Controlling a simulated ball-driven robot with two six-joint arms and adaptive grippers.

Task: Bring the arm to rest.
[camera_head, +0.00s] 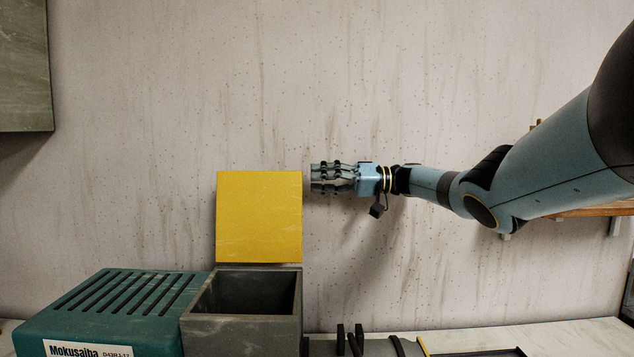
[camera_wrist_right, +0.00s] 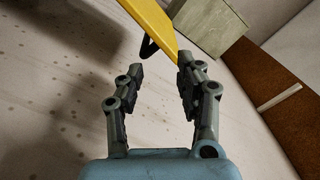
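My right gripper (camera_head: 314,178) is raised in front of the wall, pointing left, just to the right of a yellow lid. In the right wrist view its two fingers (camera_wrist_right: 160,66) stand apart with nothing between them. The yellow lid (camera_head: 259,217) stands upright behind a grey open-topped box (camera_head: 243,327). Its edge also shows beyond the fingertips in the right wrist view (camera_wrist_right: 155,22). My left gripper is not in view.
A teal slatted unit (camera_head: 105,310) stands left of the box. Dark upright parts (camera_head: 350,340) and a dark tray (camera_head: 470,353) are along the bottom. A greenish cabinet (camera_head: 24,65) hangs at upper left. A wooden shelf (camera_head: 590,210) is at right behind my arm.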

